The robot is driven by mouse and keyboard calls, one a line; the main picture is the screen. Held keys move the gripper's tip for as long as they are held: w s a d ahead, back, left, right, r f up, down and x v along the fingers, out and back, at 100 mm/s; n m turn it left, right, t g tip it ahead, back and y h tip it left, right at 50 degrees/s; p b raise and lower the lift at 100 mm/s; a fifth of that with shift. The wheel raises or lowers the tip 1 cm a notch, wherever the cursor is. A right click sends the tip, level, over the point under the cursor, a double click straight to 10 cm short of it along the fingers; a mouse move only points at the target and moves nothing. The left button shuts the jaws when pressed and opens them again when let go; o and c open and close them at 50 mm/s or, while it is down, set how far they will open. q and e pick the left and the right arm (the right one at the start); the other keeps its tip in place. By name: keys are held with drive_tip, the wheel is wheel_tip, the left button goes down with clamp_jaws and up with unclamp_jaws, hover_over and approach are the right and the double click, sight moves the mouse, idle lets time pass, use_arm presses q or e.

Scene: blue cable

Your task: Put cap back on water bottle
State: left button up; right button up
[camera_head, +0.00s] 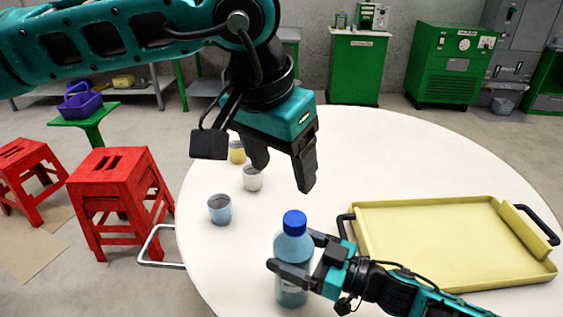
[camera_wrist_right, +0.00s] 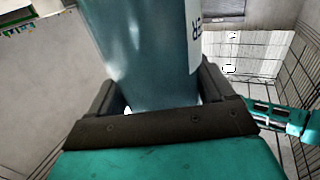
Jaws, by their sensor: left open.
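The water bottle (camera_head: 292,252) stands upright near the front edge of the round white table, and its blue cap (camera_head: 294,222) sits on its top. Whether the cap is screwed tight cannot be told. My right gripper (camera_head: 302,257) is shut on the bottle's body from the right side. The right wrist view shows the bottle's blue-grey side (camera_wrist_right: 145,55) filling the space between both fingers. My left gripper (camera_head: 283,174) is open and empty, with its fingers pointing down, in the air above and a little behind the cap.
The round white table (camera_head: 375,150) holds a yellow tray (camera_head: 430,240) with black handles at right. A blue cup (camera_head: 220,209), a white cup (camera_head: 252,178) and a yellow cup (camera_head: 237,152) stand left of the bottle. Red stools (camera_head: 115,195) stand left of the table.

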drive_tip(key=o, duration=0.3)
drive_tip(key=v, duration=1.3)
